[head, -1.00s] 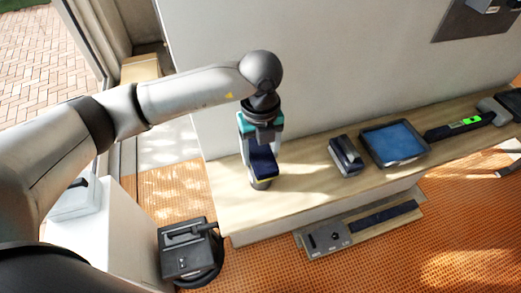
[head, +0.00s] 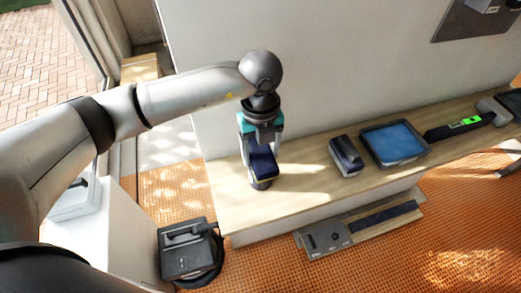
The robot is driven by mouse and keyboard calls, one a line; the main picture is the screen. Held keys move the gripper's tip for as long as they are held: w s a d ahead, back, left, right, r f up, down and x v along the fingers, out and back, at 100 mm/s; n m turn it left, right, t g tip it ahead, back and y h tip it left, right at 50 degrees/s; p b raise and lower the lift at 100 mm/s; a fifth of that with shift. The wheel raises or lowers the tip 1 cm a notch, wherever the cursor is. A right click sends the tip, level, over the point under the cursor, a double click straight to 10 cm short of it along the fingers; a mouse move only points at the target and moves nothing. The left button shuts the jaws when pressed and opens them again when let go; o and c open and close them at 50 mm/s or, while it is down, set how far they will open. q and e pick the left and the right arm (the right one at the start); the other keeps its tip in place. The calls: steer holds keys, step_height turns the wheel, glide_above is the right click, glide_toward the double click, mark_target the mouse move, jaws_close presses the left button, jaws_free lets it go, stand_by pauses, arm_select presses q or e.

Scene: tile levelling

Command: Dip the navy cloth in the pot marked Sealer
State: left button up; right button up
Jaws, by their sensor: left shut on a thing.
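My left gripper (head: 262,138) hangs pointing down over the left part of the wooden bench and is shut on the navy cloth (head: 263,164). The cloth shows as a dark blue pad below the teal-sided fingers. A small dark round pot (head: 262,185) stands on the bench directly under the cloth. The cloth and gripper hide most of the pot, and no label on it can be read. I cannot tell whether the cloth is inside the pot or just above it. My right gripper is not in view.
On the bench (head: 230,205), a dark block-shaped tool (head: 346,155), a blue-filled tray (head: 396,143) and a level with a green vial (head: 462,126) lie to the right. A wall stands behind. A black case (head: 187,250) is on the floor at left. Bare bench surrounds the pot.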

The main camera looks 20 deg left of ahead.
mark_target(261, 152)
arm_select(q)
steer(key=shift+r+p, duration=2.5)
steer(key=shift+r, duration=1)
